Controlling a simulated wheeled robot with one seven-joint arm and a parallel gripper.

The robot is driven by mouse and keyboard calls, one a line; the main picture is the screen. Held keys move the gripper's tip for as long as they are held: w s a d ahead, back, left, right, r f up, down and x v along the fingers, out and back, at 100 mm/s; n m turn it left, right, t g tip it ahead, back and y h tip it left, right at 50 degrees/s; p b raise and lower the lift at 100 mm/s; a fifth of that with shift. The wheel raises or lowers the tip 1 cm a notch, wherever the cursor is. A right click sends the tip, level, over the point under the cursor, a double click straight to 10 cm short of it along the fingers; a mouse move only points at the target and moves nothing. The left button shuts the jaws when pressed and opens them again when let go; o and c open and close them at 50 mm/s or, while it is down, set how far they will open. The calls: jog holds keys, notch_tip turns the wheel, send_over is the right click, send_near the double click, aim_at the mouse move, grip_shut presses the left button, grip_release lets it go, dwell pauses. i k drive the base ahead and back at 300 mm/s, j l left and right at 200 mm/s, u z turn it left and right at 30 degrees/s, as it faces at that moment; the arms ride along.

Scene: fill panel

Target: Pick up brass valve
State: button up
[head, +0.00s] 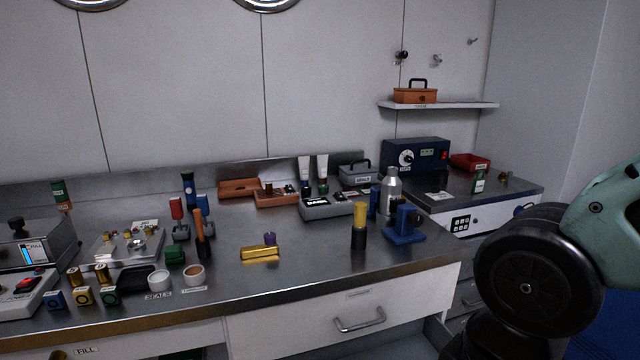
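A brass-coloured cylinder (260,252) lies on its side on the steel bench top, near the middle. Small brass-coloured fittings (128,234) sit on a metal plate (112,256) at the left. I cannot tell for sure which of these is the brass valve. Two upright brass-coloured cylinders (101,274) stand near the left front. A yellow-and-black cylinder (359,228) stands upright right of the middle. Part of my arm shows at the right edge, beside the bench. My gripper is not in view.
A small purple item (270,239) is close behind the lying cylinder. White cups (194,275) stand front left. A blue fixture (405,225) is at the right end. Bare steel lies between the lying cylinder and the yellow-and-black one. A drawer (345,318) is below.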

aim_at(269, 185)
jog(key=i+j, duration=0.1)
jog(key=j, duration=0.95)
jog(key=i+j, duration=0.15)
jog(key=j, duration=0.35)
jog(key=i+j+u, duration=0.1)
jog(key=j, duration=0.45)
jog(key=i+j, duration=0.1)
jog(key=j, duration=0.4)
jog(key=i+j, duration=0.5)
jog(key=j, duration=0.2)
